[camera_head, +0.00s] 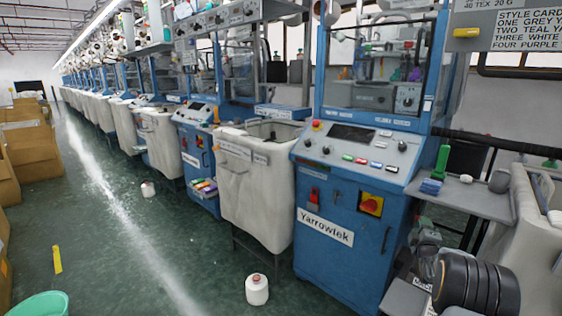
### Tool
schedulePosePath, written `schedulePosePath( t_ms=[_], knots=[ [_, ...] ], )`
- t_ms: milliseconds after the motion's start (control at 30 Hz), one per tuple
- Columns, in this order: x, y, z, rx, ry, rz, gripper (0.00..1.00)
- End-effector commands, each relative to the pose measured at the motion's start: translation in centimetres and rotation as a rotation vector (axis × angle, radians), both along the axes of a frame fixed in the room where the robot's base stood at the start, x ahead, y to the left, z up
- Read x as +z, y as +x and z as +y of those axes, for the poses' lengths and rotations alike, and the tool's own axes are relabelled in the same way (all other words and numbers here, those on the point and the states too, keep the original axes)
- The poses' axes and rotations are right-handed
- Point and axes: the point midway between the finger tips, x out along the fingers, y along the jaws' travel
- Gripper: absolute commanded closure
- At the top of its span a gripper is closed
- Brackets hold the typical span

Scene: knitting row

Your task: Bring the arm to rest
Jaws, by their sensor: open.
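My gripper cannot be made out in the head view; no fingertips show. Dark ribbed round parts fill the lower right corner, and I cannot tell whether they belong to my arm. No held object can be seen.
A blue knitting machine (338,235) labelled Yarrowtek stands close at right, beside a white fabric bin (258,190). A grey side shelf (470,198) holds a green cone (441,162). A white yarn cone (257,290) stands on the floor. Cardboard boxes (30,150) line the left; the aisle (110,230) is mostly clear.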

Motion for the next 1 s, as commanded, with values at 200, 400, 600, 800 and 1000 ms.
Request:
schedulePosePath(
  t_ms=[200,400,600,800,1000],
  knots=[
    [12.0,-2.8,9.5,0.01,0.418,0.21,0.51],
    [19.0,-11.6,19.0,-0.092,0.838,0.45,0.51],
    [22.6,-22.7,26.3,-0.262,1.164,0.677,0.51],
    [23.8,-31.3,29.9,-0.436,1.33,0.827,0.51],
    [23.9,-35.3,31.4,-0.535,1.39,0.895,0.51]
  ],
)
